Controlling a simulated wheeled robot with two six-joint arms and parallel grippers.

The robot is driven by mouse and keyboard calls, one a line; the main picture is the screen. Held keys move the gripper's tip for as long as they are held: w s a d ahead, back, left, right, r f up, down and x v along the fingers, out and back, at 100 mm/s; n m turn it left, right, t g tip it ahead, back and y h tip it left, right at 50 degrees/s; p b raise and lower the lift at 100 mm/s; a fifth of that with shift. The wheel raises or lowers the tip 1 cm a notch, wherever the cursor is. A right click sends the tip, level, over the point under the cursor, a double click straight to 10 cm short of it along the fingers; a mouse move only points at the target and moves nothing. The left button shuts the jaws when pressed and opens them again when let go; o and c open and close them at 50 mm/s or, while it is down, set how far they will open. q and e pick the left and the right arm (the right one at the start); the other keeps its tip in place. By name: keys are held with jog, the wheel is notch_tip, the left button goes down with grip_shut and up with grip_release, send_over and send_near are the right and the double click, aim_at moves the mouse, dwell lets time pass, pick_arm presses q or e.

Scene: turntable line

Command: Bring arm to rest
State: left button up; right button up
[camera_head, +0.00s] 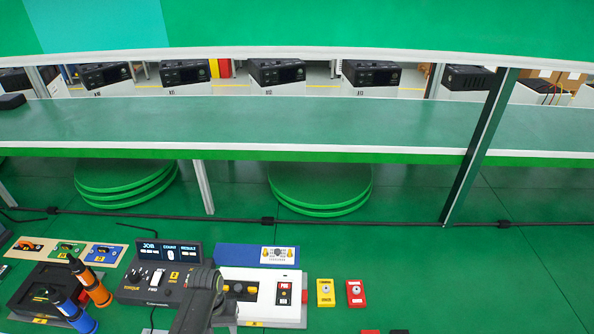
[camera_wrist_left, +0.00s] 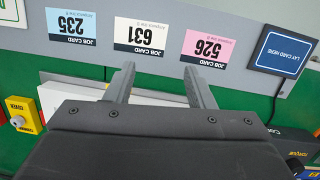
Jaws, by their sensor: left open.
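My left gripper (camera_wrist_left: 160,85) is open, its two grey fingers apart with nothing between them. Beyond the fingers is a grey panel (camera_wrist_left: 95,62) with three job cards, upside down in this view: blue 235 (camera_wrist_left: 71,24), white 631 (camera_wrist_left: 142,36) and pink 526 (camera_wrist_left: 205,48). The fingertips show just below the white and pink cards; I cannot tell the distance. In the head view a dark grey arm link rises from the bottom edge over the consoles, and the left fingers cannot be made out. My right gripper is in neither view.
A black console (camera_head: 158,279), a white console (camera_head: 262,312), yellow (camera_head: 325,292) and red (camera_head: 355,293) boxes, and orange (camera_head: 91,285) and blue (camera_head: 76,314) tools stand on the green surface. A long shelf (camera_head: 300,125) with a slanted post crosses behind. A dark card pad (camera_wrist_left: 285,52) is at right.

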pick_arm(q)
jog(key=s+a+r+t+y, duration=0.1)
jog(key=s+a+r+t, duration=0.15)
jog(key=s+r, duration=0.35)
jog(key=s+a+r+t, duration=0.1)
jog(key=s+a+r, duration=0.3)
jog(key=s, duration=0.5)
jog(key=s+a+r+t+y, duration=0.1)
jog(key=s+a+r+t, duration=0.1)
jog(key=s+a+r, duration=0.35)
notch_tip(320, 180, down, 34)
jog(key=s+g+b, duration=0.1)
jog(key=s+b, duration=0.2)
jog(key=b, duration=0.5)
jog(key=s+f+b, duration=0.3)
jog(key=s+f, duration=0.4)
jog(key=f, duration=0.3)
jog(key=s+d+f+g+b, duration=0.1)
jog(key=s+f+b, duration=0.2)
jog(key=s+f, duration=0.4)
notch_tip(320, 180, down, 4)
jog(key=shift+d+r+h, duration=0.15)
jog(key=shift+d+h, duration=0.05)
jog(key=shift+h, duration=0.1)
